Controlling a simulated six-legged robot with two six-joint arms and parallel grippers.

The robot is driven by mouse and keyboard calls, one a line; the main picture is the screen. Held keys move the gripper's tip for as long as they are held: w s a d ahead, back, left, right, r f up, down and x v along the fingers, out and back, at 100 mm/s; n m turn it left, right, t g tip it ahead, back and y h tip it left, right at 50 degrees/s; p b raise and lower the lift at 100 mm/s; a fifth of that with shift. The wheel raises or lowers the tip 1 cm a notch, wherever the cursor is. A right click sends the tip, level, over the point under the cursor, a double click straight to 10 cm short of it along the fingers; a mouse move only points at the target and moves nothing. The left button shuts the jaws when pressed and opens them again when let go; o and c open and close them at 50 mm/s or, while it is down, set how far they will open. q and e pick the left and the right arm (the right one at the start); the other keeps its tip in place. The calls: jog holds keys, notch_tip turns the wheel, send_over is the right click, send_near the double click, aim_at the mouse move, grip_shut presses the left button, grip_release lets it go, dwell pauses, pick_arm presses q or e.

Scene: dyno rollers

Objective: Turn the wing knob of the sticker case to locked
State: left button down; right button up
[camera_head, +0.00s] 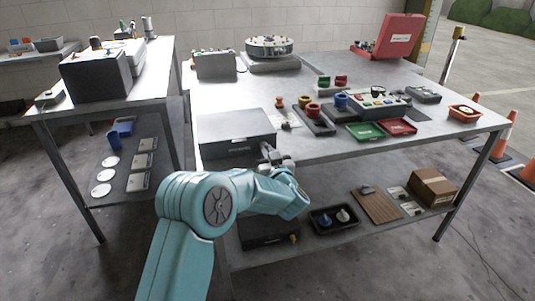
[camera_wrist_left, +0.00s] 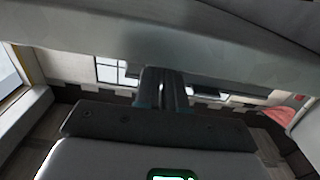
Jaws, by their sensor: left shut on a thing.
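My left arm reaches up to the case's front right corner. My left gripper (camera_head: 268,153) is there, shut on what appears to be the wing knob. The knob itself is hidden by the jaws, and I cannot tell its angle. In the left wrist view the gripper's dark fingers (camera_wrist_left: 164,90) are close together under a grey edge. My right gripper is not in view.
Red and green trays (camera_head: 397,126) and several coloured cups stand right of the case. A red case (camera_head: 388,37) lies open at the back. The lower shelf holds a black tray (camera_head: 334,218) and a cardboard box (camera_head: 432,187). A side table (camera_head: 105,95) stands at left.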

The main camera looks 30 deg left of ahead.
pick_arm(q)
jog(key=shift+d+f, duration=0.1)
jog(key=shift+f, duration=0.05)
jog(key=c, duration=1.5)
grip_release()
jog(key=v, duration=1.6)
jog(key=shift+s, duration=0.2)
